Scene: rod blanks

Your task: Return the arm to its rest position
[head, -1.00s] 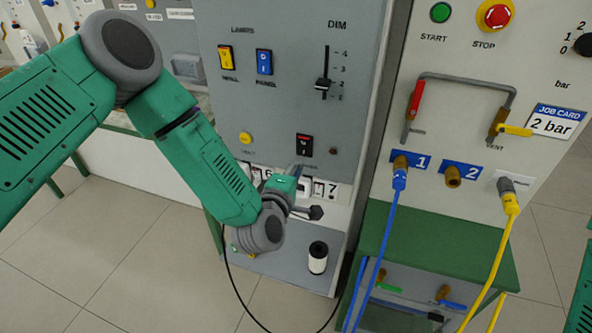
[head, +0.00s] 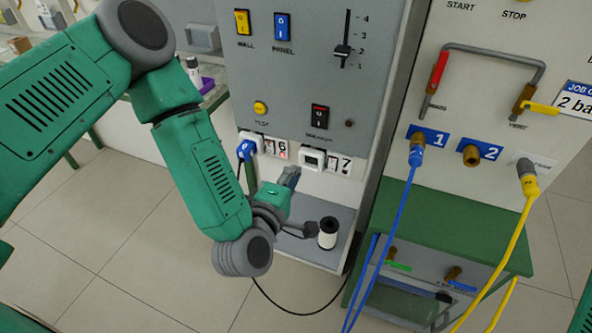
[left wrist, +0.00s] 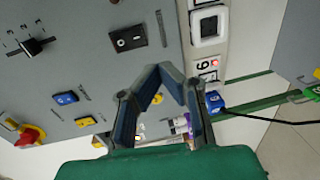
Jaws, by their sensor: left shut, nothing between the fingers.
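My left arm (head: 205,165) comes in from the left in the head view, green with grey joints, bent down in front of the grey panel. My left gripper (head: 290,178) is shut and empty, below the number 6 and 7 sockets and apart from them. In the left wrist view, the gripper's dark fingers (left wrist: 158,72) meet at their tips with nothing between them. A blue plug (head: 246,150) sits at the socket by number 6, and it also shows in the left wrist view (left wrist: 214,101). My right gripper is out of view.
A white spool-like cylinder (head: 327,233) stands on the grey ledge right of the gripper. A black cable (head: 300,312) hangs below. The green bench (head: 450,225) with blue (head: 395,220) and yellow hoses (head: 505,245) is at right. Tiled floor is free at lower left.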

